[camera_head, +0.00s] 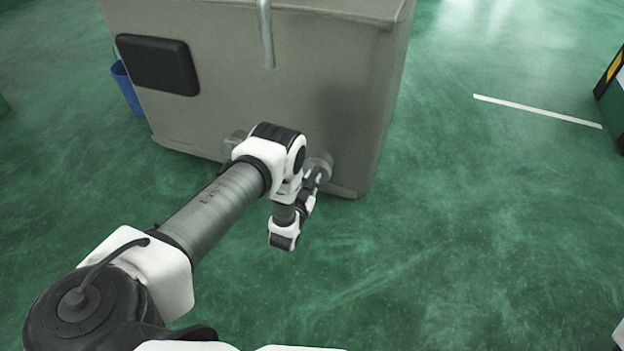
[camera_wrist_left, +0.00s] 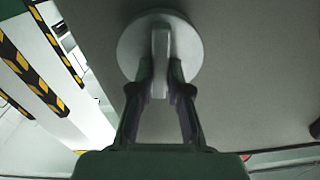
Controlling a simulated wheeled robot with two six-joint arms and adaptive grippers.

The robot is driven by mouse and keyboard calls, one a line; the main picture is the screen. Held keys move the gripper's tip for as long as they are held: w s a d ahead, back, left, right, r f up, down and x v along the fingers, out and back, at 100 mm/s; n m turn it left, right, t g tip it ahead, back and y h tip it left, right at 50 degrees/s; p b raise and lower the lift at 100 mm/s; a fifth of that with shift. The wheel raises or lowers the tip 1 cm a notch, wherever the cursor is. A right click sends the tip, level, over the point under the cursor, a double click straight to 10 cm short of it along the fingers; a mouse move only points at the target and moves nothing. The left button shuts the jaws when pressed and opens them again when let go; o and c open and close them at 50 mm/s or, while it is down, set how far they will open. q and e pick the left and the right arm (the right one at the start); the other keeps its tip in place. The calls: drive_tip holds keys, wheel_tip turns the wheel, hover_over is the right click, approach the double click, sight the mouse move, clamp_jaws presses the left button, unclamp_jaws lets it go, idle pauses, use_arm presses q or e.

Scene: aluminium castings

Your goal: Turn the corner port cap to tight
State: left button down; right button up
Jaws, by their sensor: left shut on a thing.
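The corner port cap (camera_wrist_left: 126,45) is a round pale-grey disc with a raised bar (camera_wrist_left: 160,62) across its middle, on the flat grey-brown wall of a large tank (camera_head: 290,80). In the wrist view the bar stands upright in the picture. My left gripper (camera_wrist_left: 160,75) has a dark finger on each side of the bar and is shut on it. In the head view the cap (camera_head: 322,160) shows low on the tank near its right corner, partly hidden by my left gripper (camera_head: 314,176). My right gripper is not in view.
A second round fitting (camera_head: 235,140) sits low on the tank, left of the cap, partly behind my arm. A dark panel (camera_head: 157,65) and a vertical pipe (camera_head: 266,35) are on the tank. A blue bin (camera_head: 128,88) stands at left. Green floor (camera_head: 450,220) is clear at right.

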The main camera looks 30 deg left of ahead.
use_arm(q)
drive_tip(key=m+p, duration=0.2)
drive_tip(key=m, duration=0.1)
drive_tip(key=m+p, duration=0.1)
drive_tip(key=m, duration=0.3)
drive_tip(key=shift+d, duration=0.15)
drive_tip(key=m, duration=0.3)
drive_tip(key=m+p, duration=0.1)
drive_tip(key=m, duration=0.2)
drive_tip(key=m+p, duration=0.1)
drive_tip(key=m, duration=0.1)
drive_tip(key=shift+d+f+m, duration=0.1)
drive_tip(key=shift+f+m, duration=0.25)
drive_tip(key=shift+m, duration=0.05)
idle(0.4)
drive_tip(key=c, duration=1.1)
unclamp_jaws()
